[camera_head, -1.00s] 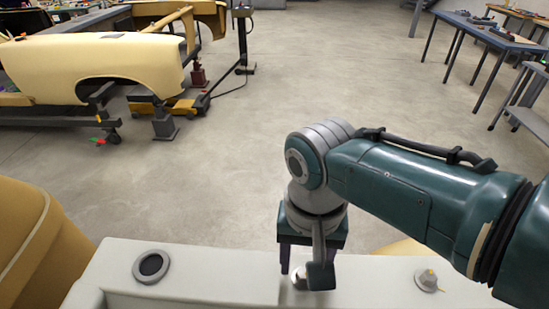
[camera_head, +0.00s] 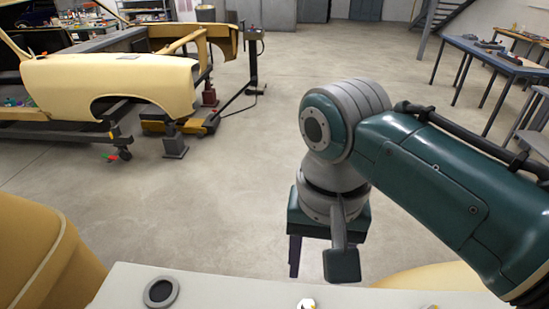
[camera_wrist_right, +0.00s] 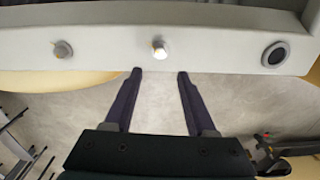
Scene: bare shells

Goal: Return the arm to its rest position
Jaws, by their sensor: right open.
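My right arm comes in from the right of the head view. Its gripper (camera_head: 317,264) points down, with one finger clear and the other partly hidden behind a grey link. In the wrist view the gripper (camera_wrist_right: 159,74) has its two dark fingers well apart, with nothing between them. A small shiny metal piece (camera_head: 306,304) stands on the pale ledge (camera_head: 225,290) in front of me. In the wrist view this piece (camera_wrist_right: 158,48) lies just beyond the fingertips, apart from them. My left gripper is not in view.
A dark-centred ring (camera_head: 160,292) lies on the ledge, left of the metal piece. A grey knob (camera_wrist_right: 63,49) sits at its other end. A yellow car body (camera_head: 110,80) stands at the back left. A blue table (camera_head: 490,56) stands at the back right. The floor between is clear.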

